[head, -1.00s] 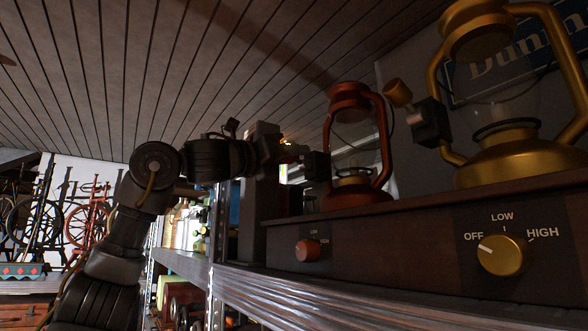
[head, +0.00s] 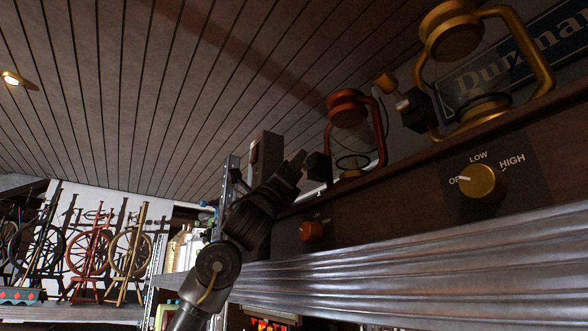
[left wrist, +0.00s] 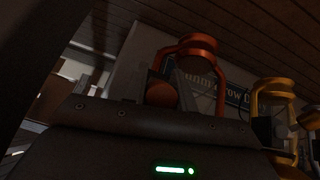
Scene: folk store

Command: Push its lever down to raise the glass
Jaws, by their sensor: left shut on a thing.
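The red lantern (head: 382,140) stands on the dark wooden ledge, with a dim clear glass inside its frame. Its glass is too dark to judge how high it sits. A small black lever block (head: 319,167) sits at its left side. My left gripper (head: 299,160) reaches up from below to this block. In the left wrist view the lever's round orange knob (left wrist: 162,95) is between my fingers, in front of the red lantern (left wrist: 188,48). My left gripper is shut on the knob; the head view hides most of it. My right gripper is not in view.
A gold lantern (head: 545,55) with its own gold lever knob (head: 386,82) stands to the right. Below are an orange dial (head: 311,231) and a gold dial (head: 478,181) on the wooden front. A ridged metal shelf edge (head: 400,255) runs underneath.

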